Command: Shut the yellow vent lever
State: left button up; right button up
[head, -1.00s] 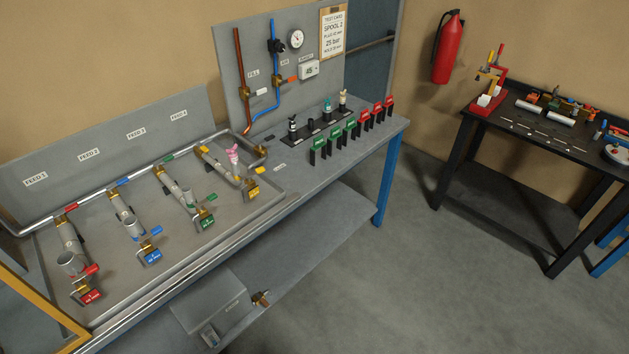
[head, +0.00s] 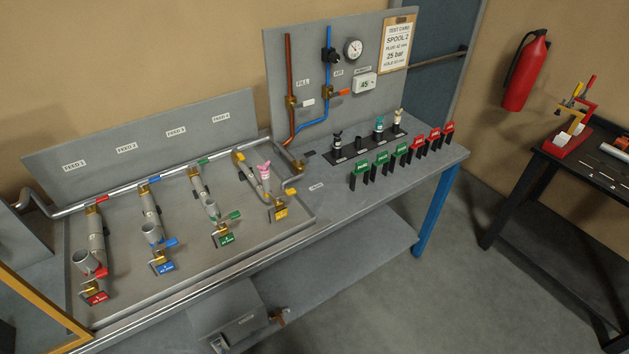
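A yellow lever (head: 290,191) sits on the brass valve at the lower end of the fourth pipe branch, above a yellow tag (head: 280,213). I take it for the vent lever; its exact angle is too small to tell. Another yellow piece (head: 241,157) shows at the upper end of the same branch. Neither of my grippers is in view.
Similar branches carry green (head: 234,215), blue (head: 171,243) and red (head: 102,272) levers to the left. A black rack (head: 352,151) and green and red tagged stands (head: 382,160) occupy the bench's right. A grey box (head: 232,312) is below. The floor (head: 440,300) to the right is clear.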

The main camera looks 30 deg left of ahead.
aim_at(292, 191)
jog(key=u, duration=0.2)
jog(key=i, duration=0.6)
jog(key=u, duration=0.5)
